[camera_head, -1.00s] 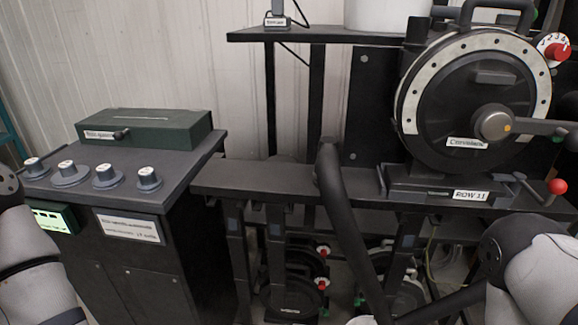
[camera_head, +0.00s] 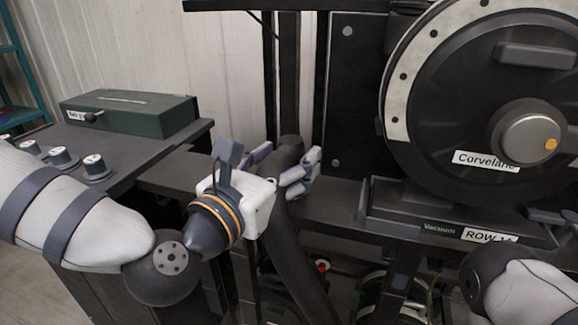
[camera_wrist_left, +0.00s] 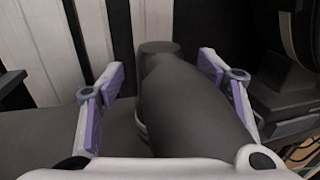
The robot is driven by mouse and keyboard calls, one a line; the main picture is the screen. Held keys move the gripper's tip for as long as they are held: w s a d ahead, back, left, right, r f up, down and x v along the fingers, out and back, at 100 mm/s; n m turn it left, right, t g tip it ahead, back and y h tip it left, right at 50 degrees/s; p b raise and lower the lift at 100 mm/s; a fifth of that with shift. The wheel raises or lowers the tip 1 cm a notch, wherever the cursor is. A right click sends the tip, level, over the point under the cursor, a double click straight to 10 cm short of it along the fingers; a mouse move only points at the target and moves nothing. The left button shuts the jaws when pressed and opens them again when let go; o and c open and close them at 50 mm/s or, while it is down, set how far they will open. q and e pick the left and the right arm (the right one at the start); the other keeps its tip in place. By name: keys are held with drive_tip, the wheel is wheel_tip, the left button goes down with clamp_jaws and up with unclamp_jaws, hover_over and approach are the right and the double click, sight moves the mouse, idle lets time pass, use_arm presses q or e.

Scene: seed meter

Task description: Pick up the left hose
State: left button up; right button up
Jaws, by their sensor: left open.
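The left hose (camera_head: 287,240) is a thick dark grey tube. It stands up in front of the bench edge, with its blunt top end (camera_wrist_left: 158,47) showing in the left wrist view. My left gripper (camera_head: 286,164) is open around the hose near its top, one finger on each side. In the left wrist view the hose (camera_wrist_left: 182,105) fills much of the space between the purple-padded fingers. A gap shows at the left finger; the right finger looks very close to the hose, and I cannot tell if it touches. My right gripper is out of view.
The round seed meter (camera_head: 440,120) stands on its base at the right. A dark cabinet with knobs and a green box (camera_head: 130,115) is at the left. The dark bench (camera_head: 335,215) runs behind the hose. Frame posts and reels lie below.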

use_arm(q)
drive_tip(key=shift+x, duration=0.95)
drive_tip(key=shift+f, duration=0.15)
clamp_jaws()
